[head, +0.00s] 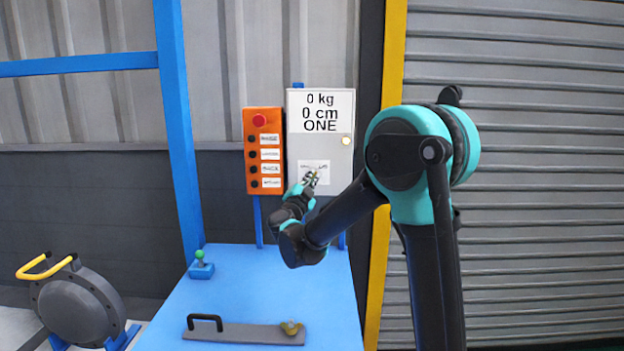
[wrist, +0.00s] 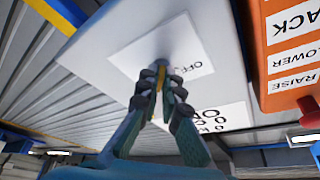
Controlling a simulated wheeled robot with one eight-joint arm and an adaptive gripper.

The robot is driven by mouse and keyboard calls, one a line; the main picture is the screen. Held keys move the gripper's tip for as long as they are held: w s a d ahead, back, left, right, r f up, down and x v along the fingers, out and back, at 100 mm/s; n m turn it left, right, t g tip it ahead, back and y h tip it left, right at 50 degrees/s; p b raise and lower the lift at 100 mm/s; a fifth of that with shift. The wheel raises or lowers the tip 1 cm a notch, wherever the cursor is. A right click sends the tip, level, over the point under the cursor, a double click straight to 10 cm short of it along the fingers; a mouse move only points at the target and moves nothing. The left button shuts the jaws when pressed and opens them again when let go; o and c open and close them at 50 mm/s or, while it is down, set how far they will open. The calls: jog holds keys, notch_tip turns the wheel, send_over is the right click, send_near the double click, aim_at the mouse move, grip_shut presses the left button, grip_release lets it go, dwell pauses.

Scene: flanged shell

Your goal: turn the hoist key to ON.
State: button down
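In the wrist view the label (wrist: 197,50) shows "OFF" beside the key spot. My gripper (head: 311,178) is at this label. In the wrist view my gripper (wrist: 168,74) has its fingertips nearly together around a small yellowish piece, seemingly the hoist key (wrist: 161,76). The fingers hide most of the key, so its angle cannot be told.
An orange button panel (head: 263,150) with a red button (head: 259,120) stands close left of the box. Below is a blue table (head: 240,285) with a small green-knobbed joystick (head: 201,266) and a grey handled plate (head: 245,333). A blue post (head: 178,130) rises at left.

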jog(key=c, duration=1.7)
grip_release()
jog(key=v, duration=1.2)
